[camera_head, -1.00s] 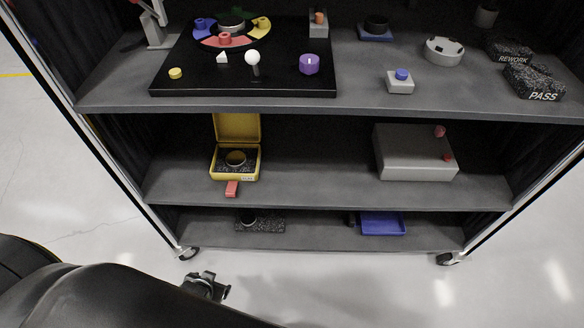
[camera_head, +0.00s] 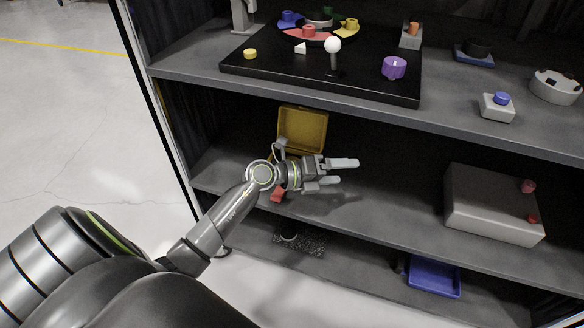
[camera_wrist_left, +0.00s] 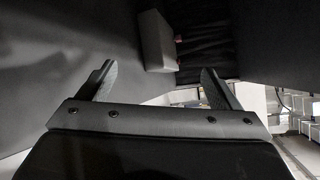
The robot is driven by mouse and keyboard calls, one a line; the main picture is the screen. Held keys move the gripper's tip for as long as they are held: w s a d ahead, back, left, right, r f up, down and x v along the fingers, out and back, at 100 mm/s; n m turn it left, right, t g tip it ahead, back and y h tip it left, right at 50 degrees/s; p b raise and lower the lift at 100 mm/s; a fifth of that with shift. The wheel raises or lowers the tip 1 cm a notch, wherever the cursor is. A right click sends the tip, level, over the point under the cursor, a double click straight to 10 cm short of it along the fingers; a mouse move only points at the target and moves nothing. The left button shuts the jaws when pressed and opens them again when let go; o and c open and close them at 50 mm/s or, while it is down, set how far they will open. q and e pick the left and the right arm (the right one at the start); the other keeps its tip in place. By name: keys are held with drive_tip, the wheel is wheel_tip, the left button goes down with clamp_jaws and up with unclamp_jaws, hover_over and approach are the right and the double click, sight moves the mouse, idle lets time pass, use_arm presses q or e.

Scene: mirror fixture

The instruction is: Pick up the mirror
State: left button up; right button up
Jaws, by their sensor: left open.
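An open yellow case (camera_head: 302,130) stands on the middle shelf with its lid up. My left arm and gripper cover most of its lower part, so the round rimmed piece in it is hidden now; I cannot tell for sure whether that piece is the mirror. My left gripper (camera_head: 343,172) is open and empty, in front of the case, with its fingers pointing right past it. In the left wrist view its open fingers (camera_wrist_left: 157,70) have nothing between them. My right gripper is not in view.
A grey box (camera_head: 485,205) with red knobs stands on the middle shelf at the right. A red tab (camera_head: 278,196) shows below my wrist. The lower shelf holds a speckled pad (camera_head: 313,244) and a blue tray (camera_head: 434,277). The crowded upper shelf (camera_head: 200,66) overhangs the case.

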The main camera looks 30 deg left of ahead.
use_arm(q)
drive_tip(key=a+f+g+y, duration=0.1)
drive_tip(key=a+g+y, duration=0.1)
drive_tip(key=a+y, duration=0.2)
drive_tip(key=w+a+f+m+g+y+b, duration=0.1)
drive_tip(key=a+g+y, duration=0.2)
drive_tip(key=a, duration=0.4)
drive_tip(key=w+a+f+m+g+y, duration=0.1)
drive_tip(key=a+g+y, duration=0.1)
drive_tip(key=a+y, duration=0.2)
drive_tip(key=shift+a+y, duration=0.3)
drive_tip(key=shift+a, duration=0.45)
drive_tip(key=shift+g, duration=0.3)
drive_tip(key=b+x, duration=0.2)
drive_tip(key=x, duration=0.4)
drive_tip(key=shift+w+d+f, duration=0.1)
drive_tip(key=shift+d+f, duration=0.05)
drive_tip(key=shift+w+f, duration=0.2)
drive_tip(key=shift+f, duration=0.15)
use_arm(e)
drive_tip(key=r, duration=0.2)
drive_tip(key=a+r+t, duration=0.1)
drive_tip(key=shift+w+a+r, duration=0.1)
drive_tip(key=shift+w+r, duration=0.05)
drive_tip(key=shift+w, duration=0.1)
use_arm(q)
drive_tip(key=c, duration=1.2)
